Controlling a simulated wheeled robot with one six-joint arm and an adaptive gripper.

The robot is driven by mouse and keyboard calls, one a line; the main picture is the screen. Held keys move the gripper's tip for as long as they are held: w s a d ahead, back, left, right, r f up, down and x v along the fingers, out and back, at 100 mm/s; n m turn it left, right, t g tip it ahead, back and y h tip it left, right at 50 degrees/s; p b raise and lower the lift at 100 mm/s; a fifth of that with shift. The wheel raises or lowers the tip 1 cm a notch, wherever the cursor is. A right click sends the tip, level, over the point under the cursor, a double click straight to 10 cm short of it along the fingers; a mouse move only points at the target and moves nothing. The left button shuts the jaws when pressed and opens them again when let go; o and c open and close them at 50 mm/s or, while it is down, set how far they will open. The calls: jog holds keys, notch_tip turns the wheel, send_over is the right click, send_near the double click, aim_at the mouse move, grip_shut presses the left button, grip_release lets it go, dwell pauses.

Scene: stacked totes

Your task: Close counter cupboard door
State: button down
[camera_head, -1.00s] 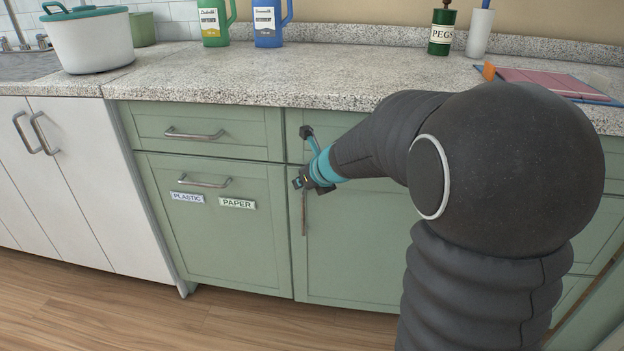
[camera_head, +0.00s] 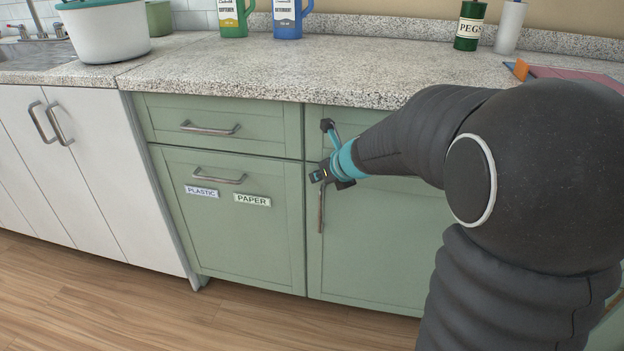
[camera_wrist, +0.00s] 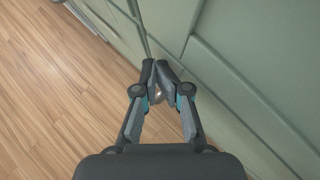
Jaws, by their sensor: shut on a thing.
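The green counter cupboard door (camera_head: 375,250) stands to the right of the drawers in the head view and looks about flush with the fronts beside it. Its upright metal handle (camera_head: 321,210) runs along the door's left edge. My gripper (camera_head: 318,177) is at the upper part of this handle and shut on it. In the wrist view, my gripper's fingertips (camera_wrist: 160,72) are close together against the green front, with a bit of metal (camera_wrist: 159,96) between the fingers. My arm hides the door's upper right part.
A green drawer (camera_head: 210,122) and a lower front (camera_head: 225,230) labelled plastic and paper are to the left. White cupboard doors (camera_head: 75,180) stand further left. The stone counter (camera_head: 300,75) holds a pot (camera_head: 105,32) and bottles. The wooden floor (camera_head: 120,310) in front is clear.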

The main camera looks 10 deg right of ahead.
jog(key=s+a+r, duration=0.5)
jog(key=s+r, duration=0.1)
jog(key=s, duration=0.4)
jog(key=s+d+f+n+g+h, duration=0.1)
jog(key=s+d+n, duration=0.2)
jog(key=s+n, duration=0.8)
jog(key=s+d+f+n+g+h, duration=0.1)
jog(key=s+d+n+g+h, duration=0.1)
jog(key=s+n, duration=1)
jog(key=shift+d+n+h+p, duration=0.3)
jog(key=shift+d+n+p, duration=0.2)
jog(key=shift+n, duration=3.8)
jog(key=shift+s, duration=0.1)
